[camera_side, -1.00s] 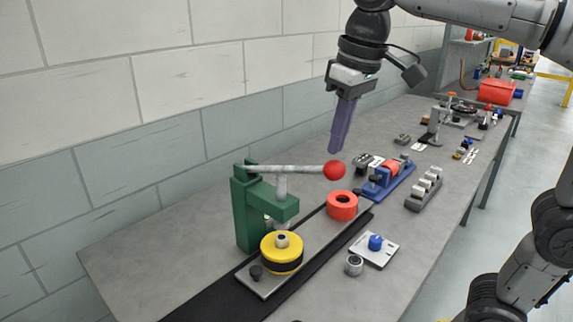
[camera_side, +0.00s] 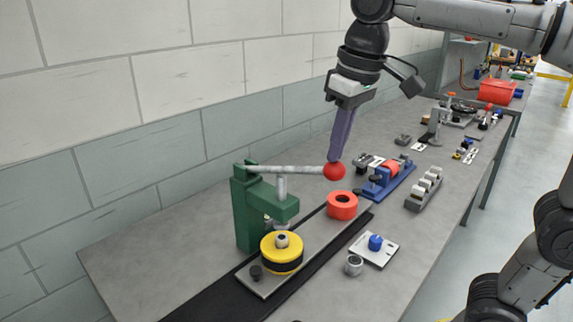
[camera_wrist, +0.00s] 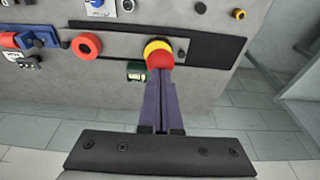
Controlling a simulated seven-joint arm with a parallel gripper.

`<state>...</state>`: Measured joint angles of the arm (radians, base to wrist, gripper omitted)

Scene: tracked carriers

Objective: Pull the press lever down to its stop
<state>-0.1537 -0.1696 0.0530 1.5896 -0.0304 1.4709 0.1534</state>
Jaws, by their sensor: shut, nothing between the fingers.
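The green press (camera_side: 250,210) stands on the bench, and its grey lever (camera_side: 290,169) runs roughly level to the right, ending in a red ball knob (camera_side: 334,171). A yellow and black round part (camera_side: 282,252) sits under the press. My gripper (camera_side: 334,158) points down with its purple fingers shut and empty, the tips at the top of the red knob. In the wrist view the fingertips (camera_wrist: 161,78) meet the red knob (camera_wrist: 160,60), which covers part of the yellow part (camera_wrist: 156,46). I cannot tell whether they touch it.
A blue fixture (camera_side: 388,180), a grey block rack (camera_side: 424,190) and a plate with a blue knob (camera_side: 375,244) lie further right. The wall rises behind the bench.

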